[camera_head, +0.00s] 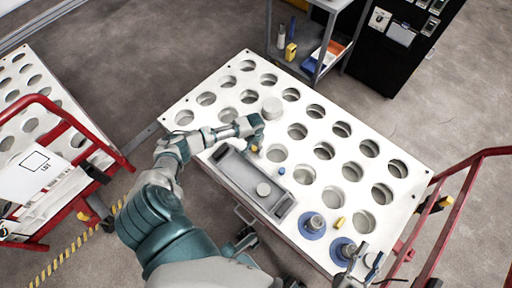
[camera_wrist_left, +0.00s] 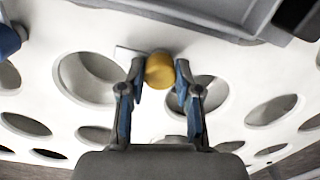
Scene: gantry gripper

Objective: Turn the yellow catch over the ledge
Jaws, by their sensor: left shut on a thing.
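The yellow catch (camera_wrist_left: 160,70) sits between the fingertips of my left gripper (camera_wrist_left: 160,84) in the left wrist view, its rounded end facing the camera. The gripper is shut on it, one blue-padded finger on each side. In the head view, my left gripper (camera_head: 256,139) is over the white perforated table, just above the long grey tray-like part (camera_head: 236,171); the catch is mostly hidden there. A grey edge (camera_wrist_left: 200,14) crosses the top of the wrist view; I cannot tell if it is the ledge. My right gripper (camera_head: 367,262) is at the table's near right corner, its opening unclear.
Two blue-flanged fittings (camera_head: 312,225) and a small yellow piece (camera_head: 338,224) stand near the right gripper. Red rails (camera_head: 452,205) flank the table's right side. A grey shelf cart (camera_head: 311,60) is behind it.

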